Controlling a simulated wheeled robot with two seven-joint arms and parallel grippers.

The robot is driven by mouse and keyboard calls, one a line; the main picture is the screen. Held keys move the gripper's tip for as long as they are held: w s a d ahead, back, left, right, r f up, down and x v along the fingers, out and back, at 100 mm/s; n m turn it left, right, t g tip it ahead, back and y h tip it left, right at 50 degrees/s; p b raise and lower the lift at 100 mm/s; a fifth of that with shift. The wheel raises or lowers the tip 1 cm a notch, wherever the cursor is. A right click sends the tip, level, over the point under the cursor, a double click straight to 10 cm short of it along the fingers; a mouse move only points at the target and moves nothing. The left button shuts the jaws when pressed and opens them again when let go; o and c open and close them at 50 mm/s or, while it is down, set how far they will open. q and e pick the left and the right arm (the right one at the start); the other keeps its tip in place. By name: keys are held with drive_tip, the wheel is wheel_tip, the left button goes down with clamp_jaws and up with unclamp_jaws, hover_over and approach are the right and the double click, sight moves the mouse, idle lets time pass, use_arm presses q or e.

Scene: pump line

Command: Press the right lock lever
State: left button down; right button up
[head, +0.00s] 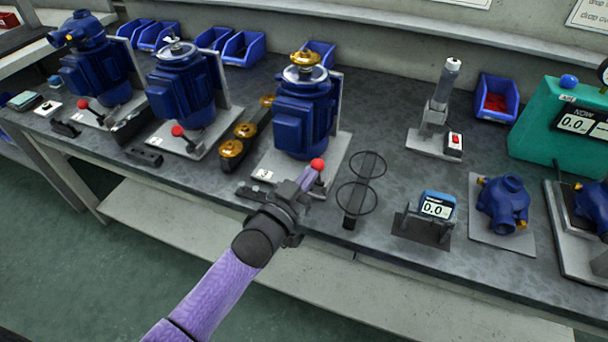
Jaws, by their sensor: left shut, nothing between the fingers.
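The right lock lever has a red ball knob (318,164) and stands at the front right of the base plate (336,148) under the rightmost blue motor unit (303,115). My left gripper (309,179) is shut and empty, with its fingertips just below the knob in the picture. I cannot tell whether they touch the lever. The gripper hides the lever's lower part. My right gripper is out of view.
Two similar blue units, with red-knobbed levers (177,130) (83,103), stand to the left. A holder with brass parts (231,148) lies beside the rightmost plate. A rack with two black rings (351,207) and a blue gauge (436,206) are to the right.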

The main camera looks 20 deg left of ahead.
use_arm(q)
drive_tip(key=w+r+g+p, duration=0.1)
drive_tip(key=p, duration=0.1)
drive_tip(key=w+g+p, duration=0.1)
drive_tip(key=g+p, duration=0.1)
drive_tip(key=p, duration=0.1)
drive_tip(key=w+r+g+p, duration=0.1)
drive_tip(key=w+g+p, duration=0.1)
drive_tip(key=shift+r+n+y, duration=0.3)
drive_tip(key=shift+n+y, duration=0.1)
drive_tip(key=shift+w+f+g, duration=0.1)
drive_tip(key=shift+w+g, duration=0.15)
drive_tip(key=shift+g, duration=0.05)
drive_tip(key=shift+w+d, duration=0.1)
drive_tip(key=shift+w, duration=0.95)
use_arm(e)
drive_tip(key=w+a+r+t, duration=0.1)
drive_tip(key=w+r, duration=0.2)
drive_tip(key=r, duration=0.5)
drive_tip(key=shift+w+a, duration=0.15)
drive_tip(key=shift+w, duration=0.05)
